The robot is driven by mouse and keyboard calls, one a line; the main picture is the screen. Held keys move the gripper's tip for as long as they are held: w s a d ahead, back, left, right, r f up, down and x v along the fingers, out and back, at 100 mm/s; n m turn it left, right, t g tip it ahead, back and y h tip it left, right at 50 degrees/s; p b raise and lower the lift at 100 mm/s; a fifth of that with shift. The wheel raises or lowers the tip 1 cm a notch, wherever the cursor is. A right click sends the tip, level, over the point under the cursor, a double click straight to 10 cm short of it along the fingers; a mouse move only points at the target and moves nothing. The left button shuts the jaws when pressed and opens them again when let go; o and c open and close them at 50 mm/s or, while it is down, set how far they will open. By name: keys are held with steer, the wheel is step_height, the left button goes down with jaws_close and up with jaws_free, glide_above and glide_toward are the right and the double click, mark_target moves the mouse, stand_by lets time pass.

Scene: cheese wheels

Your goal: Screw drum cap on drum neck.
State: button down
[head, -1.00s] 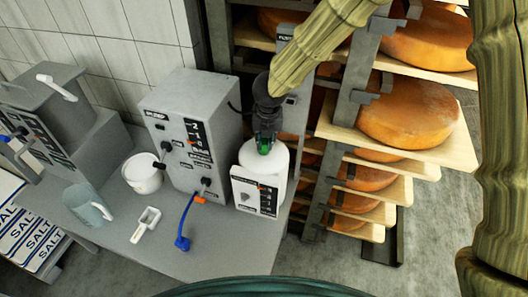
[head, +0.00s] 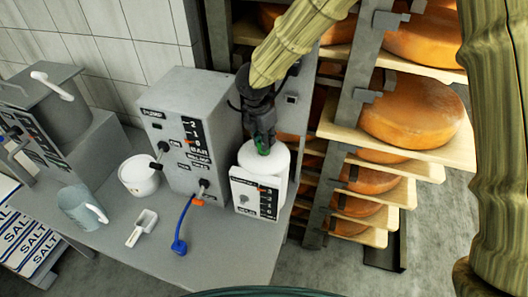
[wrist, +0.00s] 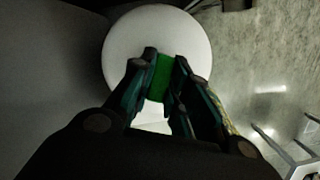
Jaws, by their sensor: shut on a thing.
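The drum (head: 252,181) is a white container behind a panel with a dial, at the right end of the grey table. Its round white top also shows in the wrist view (wrist: 190,38). My gripper (head: 262,146) points down over the drum top. It is shut on the green drum cap (head: 264,151), which shows between the fingertips in the wrist view (wrist: 159,78). The drum neck is hidden behind the cap and fingers. I cannot tell whether the cap touches the neck.
A grey pump box (head: 187,130) stands just left of the drum. A blue hose (head: 182,229), a white scoop (head: 142,227), a clear jug (head: 82,207) and a white bucket (head: 138,176) are on the table. Shelves with cheese wheels (head: 410,110) stand behind, to the right.

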steer(key=shift+f+m, duration=0.1)
steer(key=shift+m, duration=0.4)
steer(key=c, duration=1.3)
jaws_free()
step_height(320, 180, up, 12)
steer(key=s+a, duration=0.1)
steer(key=shift+s+a, duration=0.15)
steer(key=shift+s, duration=0.05)
steer(key=shift+f, duration=0.1)
steer(key=shift+c, duration=0.3)
